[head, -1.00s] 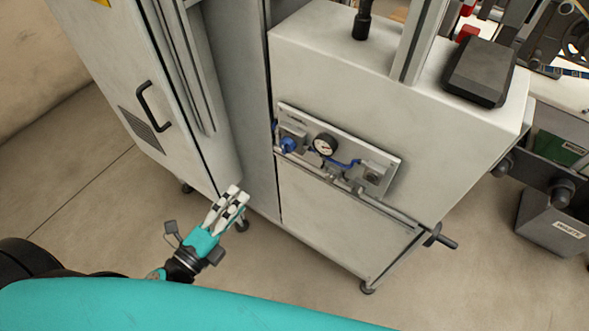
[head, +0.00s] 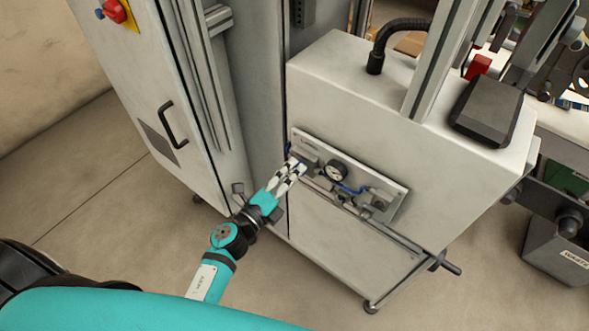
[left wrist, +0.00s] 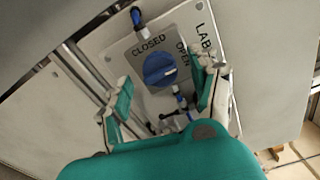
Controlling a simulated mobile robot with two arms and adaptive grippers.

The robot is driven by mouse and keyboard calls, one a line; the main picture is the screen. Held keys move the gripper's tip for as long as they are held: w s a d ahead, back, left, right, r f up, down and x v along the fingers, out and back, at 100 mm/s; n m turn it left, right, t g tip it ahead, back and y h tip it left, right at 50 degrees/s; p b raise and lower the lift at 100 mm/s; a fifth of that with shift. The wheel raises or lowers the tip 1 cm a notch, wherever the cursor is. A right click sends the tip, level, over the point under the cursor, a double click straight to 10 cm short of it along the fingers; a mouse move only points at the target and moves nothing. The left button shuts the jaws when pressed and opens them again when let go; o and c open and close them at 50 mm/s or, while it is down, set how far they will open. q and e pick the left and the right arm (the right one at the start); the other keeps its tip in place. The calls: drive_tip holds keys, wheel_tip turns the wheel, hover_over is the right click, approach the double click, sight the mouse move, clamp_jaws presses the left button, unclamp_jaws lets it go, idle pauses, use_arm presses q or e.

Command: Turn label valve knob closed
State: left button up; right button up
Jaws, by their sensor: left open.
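The blue valve knob (left wrist: 160,69) sits on a pale panel (left wrist: 136,60) printed CLOSED at upper left and OPEN at right. A pale mark on the knob lies on its right side, toward the OPEN lettering. My left gripper (left wrist: 164,74) is open, with one finger on each side of the knob in the left wrist view. Whether the fingers touch it I cannot tell. In the head view my left gripper (head: 290,172) is at the left end of the valve panel (head: 393,197) and mostly hides the knob. My right gripper is not in view.
A pressure gauge (head: 336,171) and blue tubing (head: 352,188) are right of the knob on the panel. A grey cabinet (head: 130,75) with a black handle stands at left. A crank handle (head: 447,265) sticks out at lower right. The floor in front is clear.

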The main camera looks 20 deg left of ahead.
use_arm(q)
drive_tip(key=shift+w+d, duration=0.25)
drive_tip(key=shift+w, duration=0.4)
drive_tip(key=c, duration=1.2)
